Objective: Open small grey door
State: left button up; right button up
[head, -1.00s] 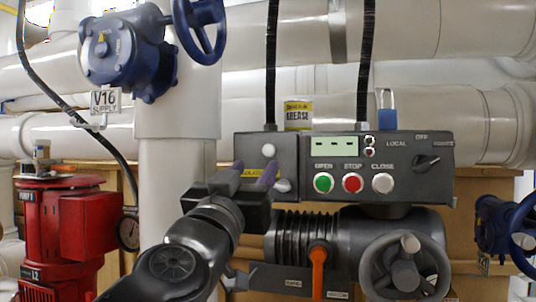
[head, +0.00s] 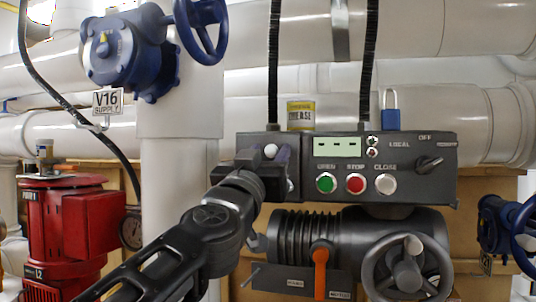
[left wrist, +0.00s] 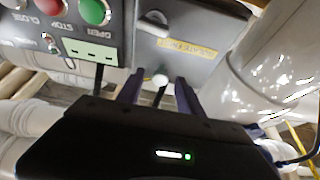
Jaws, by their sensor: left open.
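The small grey door (head: 247,142) is the flat panel at the left end of the grey control box, and it looks shut. In the left wrist view the door (left wrist: 181,28) has a yellow label and a pale round knob (left wrist: 160,78). My left gripper (head: 268,158) is in front of the door and hides much of it in the head view. In the left wrist view its two dark purple fingers (left wrist: 158,92) are apart, one on each side of the knob. I cannot tell whether they touch it. My right gripper is not in view.
The control box (head: 415,180) has green, red and white buttons and a blue padlock (head: 390,112) on top. Below is a grey handwheel (head: 406,268) and an orange lever (head: 320,270). A red pump (head: 75,225) and white pipe (head: 175,105) stand left.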

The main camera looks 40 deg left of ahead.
pick_arm(q)
grip_shut()
dwell(0.3)
dwell(1.1)
